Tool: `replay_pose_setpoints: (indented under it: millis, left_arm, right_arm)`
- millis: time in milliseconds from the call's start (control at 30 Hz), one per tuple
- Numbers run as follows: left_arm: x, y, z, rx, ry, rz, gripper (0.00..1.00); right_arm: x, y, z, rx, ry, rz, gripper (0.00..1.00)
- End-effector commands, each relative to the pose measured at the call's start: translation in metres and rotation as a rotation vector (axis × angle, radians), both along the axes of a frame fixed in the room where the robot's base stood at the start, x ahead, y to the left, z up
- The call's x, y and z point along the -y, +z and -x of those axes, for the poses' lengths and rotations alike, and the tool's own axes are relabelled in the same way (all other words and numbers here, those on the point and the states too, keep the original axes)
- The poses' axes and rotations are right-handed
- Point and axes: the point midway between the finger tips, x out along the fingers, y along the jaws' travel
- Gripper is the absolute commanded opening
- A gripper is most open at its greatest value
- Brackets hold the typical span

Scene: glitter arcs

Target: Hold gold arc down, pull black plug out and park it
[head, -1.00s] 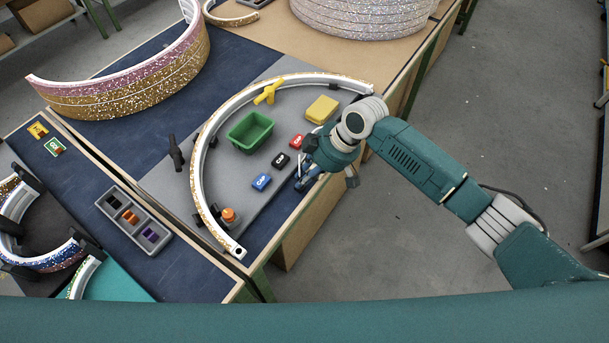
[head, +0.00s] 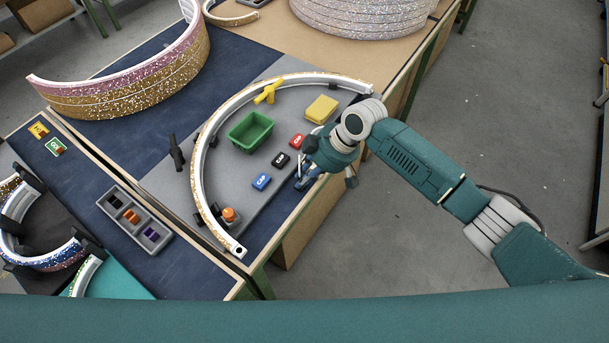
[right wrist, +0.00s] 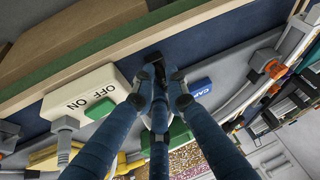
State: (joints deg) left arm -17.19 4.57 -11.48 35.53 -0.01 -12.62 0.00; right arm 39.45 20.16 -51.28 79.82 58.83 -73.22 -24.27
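The gold arc (head: 199,160), a half ring with a white channel and gold glitter edge, lies on the grey mat. An orange plug (head: 229,214) sits near its lower end and also shows in the right wrist view (right wrist: 273,68). A tray (head: 165,236) at the left holds a black plug (head: 114,202), an orange one and a purple one. Another dark piece (head: 357,97) at the arc's far right end is partly hidden by my wrist.
The right wrist view shows a white ON/OFF box (right wrist: 86,103) close by the fingers. Blue (head: 261,181), black (head: 281,160) and red (head: 297,141) CAP blocks, a green bin (head: 250,131) and a yellow block (head: 322,109) stand inside the arc. A black stand (head: 176,153) is left of it.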

Motion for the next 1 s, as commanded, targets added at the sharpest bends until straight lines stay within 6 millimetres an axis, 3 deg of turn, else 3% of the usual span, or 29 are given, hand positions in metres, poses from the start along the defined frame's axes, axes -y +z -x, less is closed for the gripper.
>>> replay_pose_setpoints:
  millis: [33,133,533,1000]
  left_arm:
    - [0.000,0.000,0.000,0.000,0.000,0.000,0.00]
    - [0.000,0.000,0.000,0.000,0.000,0.000,0.00]
    - [-0.002,0.000,0.001,-0.001,0.001,-0.001,0.00]
    - [0.000,0.000,0.000,0.000,0.000,0.000,0.00]
  right_arm:
    - [0.000,0.000,0.000,0.000,0.000,0.000,0.14]
    - [0.000,0.000,0.000,0.000,0.000,0.000,0.34]
    - [0.003,0.007,0.000,0.002,0.000,0.000,0.35]
    - [0.043,0.087,0.006,0.002,0.000,0.001,0.35]
